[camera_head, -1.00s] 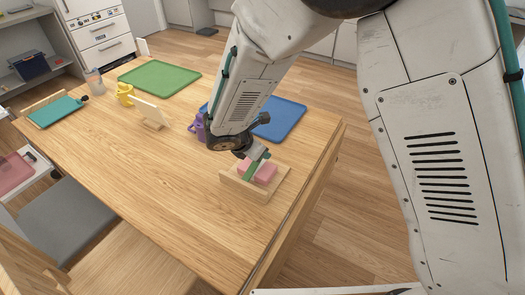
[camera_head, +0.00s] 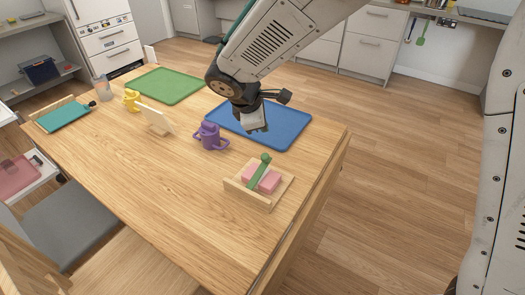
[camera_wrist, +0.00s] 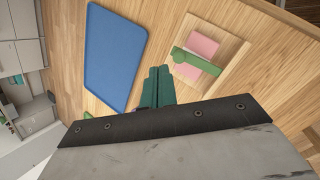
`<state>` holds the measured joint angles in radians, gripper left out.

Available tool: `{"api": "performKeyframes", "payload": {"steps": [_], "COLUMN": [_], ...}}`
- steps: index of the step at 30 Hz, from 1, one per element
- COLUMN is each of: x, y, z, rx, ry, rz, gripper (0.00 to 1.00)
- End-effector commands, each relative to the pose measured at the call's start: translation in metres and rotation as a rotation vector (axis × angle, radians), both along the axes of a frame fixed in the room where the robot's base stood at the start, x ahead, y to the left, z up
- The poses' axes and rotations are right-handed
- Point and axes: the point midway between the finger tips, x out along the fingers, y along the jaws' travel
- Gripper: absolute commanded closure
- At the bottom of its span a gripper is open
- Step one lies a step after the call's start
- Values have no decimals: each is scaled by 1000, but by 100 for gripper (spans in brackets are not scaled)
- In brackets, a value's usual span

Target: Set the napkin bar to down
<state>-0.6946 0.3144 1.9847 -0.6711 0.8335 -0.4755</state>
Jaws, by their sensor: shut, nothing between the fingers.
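The napkin holder (camera_head: 250,198) is a light wooden tray near the table's right corner, holding pink napkins (camera_head: 270,182). The green napkin bar (camera_head: 259,172) crosses over the middle of the napkins, with a rounded end at the back. In the wrist view the bar (camera_wrist: 200,62) runs across the pink napkins (camera_wrist: 203,44), right of my fingers. I cannot tell whether the bar presses on them. My gripper (camera_head: 257,128) is shut and empty, above the near edge of the blue tray, behind the holder and apart from it. Its fingers show in the wrist view (camera_wrist: 157,86).
A purple two-handled cup (camera_head: 211,137) stands left of my gripper. The blue tray (camera_head: 285,132) lies below and beside it. A cream stand (camera_head: 155,117), yellow cup (camera_head: 132,100), green tray (camera_head: 165,85) and teal-topped holder (camera_head: 62,114) are farther left. The table's front middle is clear.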

Motion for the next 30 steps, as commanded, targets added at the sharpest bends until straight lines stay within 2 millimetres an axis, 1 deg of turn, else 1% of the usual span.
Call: {"api": "performKeyframes", "payload": {"steps": [1, 3, 4, 7, 11, 14, 17, 24, 30], "x": [-3, -10, -14, -22, -22, -19, -15, -2, 6], "y": [2, 8, 11, 18, 18, 16, 12, 4, 0], "z": [17, 28, 31, 29, 23, 11, -7, -58, -90], "rx": [96, 207, 245, 315, 328, 327, 324, 322, 324], "ry": [-9, -3, 2, 21, 18, 19, 19, 19, 19], "rz": [-129, -300, -362, -510, -557, -555, -554, -553, -552], "gripper": [100, 100, 100, 100, 100, 100, 100, 100, 100]}}
